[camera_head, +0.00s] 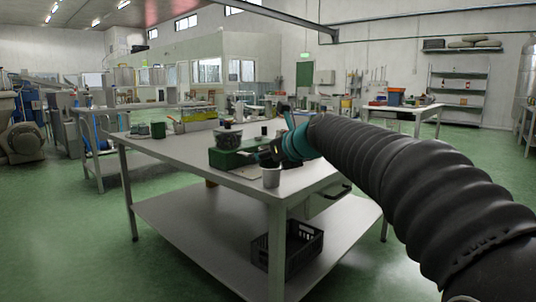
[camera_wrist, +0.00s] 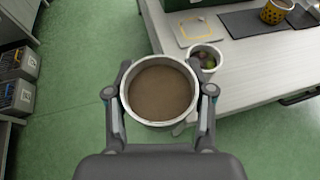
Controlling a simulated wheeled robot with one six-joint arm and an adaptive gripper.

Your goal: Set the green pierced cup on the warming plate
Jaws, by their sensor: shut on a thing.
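My gripper (camera_wrist: 160,92) is shut on a round cup with a pale rim (camera_wrist: 128,112) and a brown inside. The two fingers press on opposite sides of it, and it is held near the table's edge, partly above the floor. Its outer wall is mostly hidden, so I cannot tell whether it is green or pierced. In the head view my gripper (camera_head: 267,155) is dark and small over the table's near end. A dark flat plate (camera_wrist: 245,24) lies on the table, possibly the warming plate.
A pale cup with olives (camera_wrist: 205,62) stands beside the held cup. A light board with a yellow outline (camera_wrist: 196,29) lies nearby.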

